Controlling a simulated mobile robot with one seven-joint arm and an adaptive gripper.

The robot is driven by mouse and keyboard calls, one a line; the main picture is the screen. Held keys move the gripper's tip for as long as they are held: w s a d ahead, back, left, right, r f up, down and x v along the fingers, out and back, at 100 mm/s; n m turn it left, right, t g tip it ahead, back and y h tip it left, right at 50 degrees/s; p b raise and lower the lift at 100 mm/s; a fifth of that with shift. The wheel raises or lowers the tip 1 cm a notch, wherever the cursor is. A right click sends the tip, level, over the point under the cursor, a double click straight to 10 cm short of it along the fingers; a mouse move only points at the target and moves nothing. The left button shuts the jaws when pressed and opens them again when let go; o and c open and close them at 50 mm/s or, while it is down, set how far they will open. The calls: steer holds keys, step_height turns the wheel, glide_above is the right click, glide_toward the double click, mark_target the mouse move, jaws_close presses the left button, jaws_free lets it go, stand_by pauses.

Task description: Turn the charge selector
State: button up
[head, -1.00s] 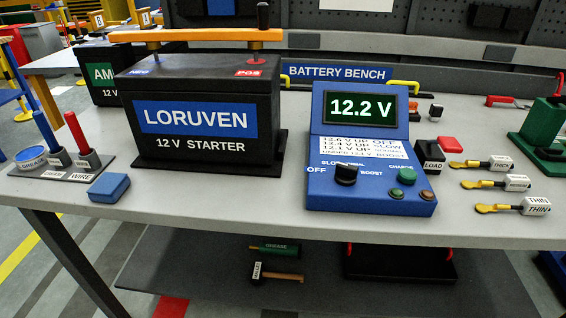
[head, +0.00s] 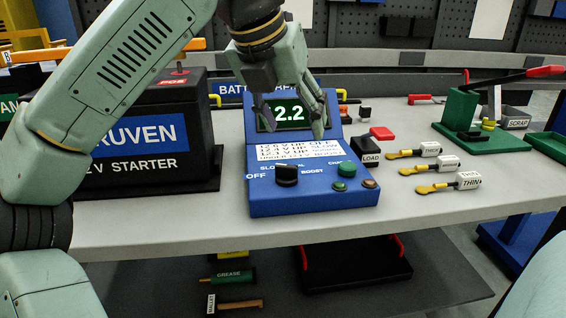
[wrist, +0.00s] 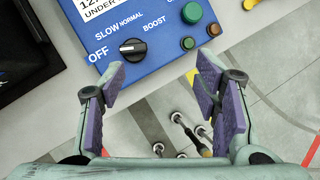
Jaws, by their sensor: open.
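The blue battery charger (head: 262,205) stands on the bench, its sloped panel facing me. Its black selector knob (head: 287,174) also shows in the wrist view (wrist: 132,49), where its white mark points left toward OFF. SLOW, NORMAL and BOOST are printed around it. The green display (head: 290,114) is partly covered by my gripper; "2.2" shows. A white chart of voltages and settings (head: 300,149) lies below it. My gripper (head: 292,118) is open and empty above the panel, apart from the knob. In the wrist view its fingers (wrist: 160,75) are spread, with the knob beyond them.
A green button (head: 347,169) and smaller button (head: 370,183) sit right of the knob. The black LORUVEN battery (head: 190,165) stands left, partly behind my arm. A LOAD block (head: 366,151), tagged keys (head: 428,149) and a green press (head: 460,125) stand right. The bench front is clear.

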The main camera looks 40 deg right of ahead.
mark_target(286, 166)
steer(key=shift+n+t+y, duration=0.6)
steer(key=shift+y, duration=0.3)
steer(key=x, duration=0.4)
steer(key=w+x, duration=0.1)
steer(key=x, duration=0.2)
steer(key=a+x, duration=0.1)
steer(key=x, duration=0.3)
steer(key=shift+w+f, duration=0.25)
steer(key=shift+w, duration=0.15)
steer(key=c, duration=1.1)
steer(key=shift+c, duration=0.2)
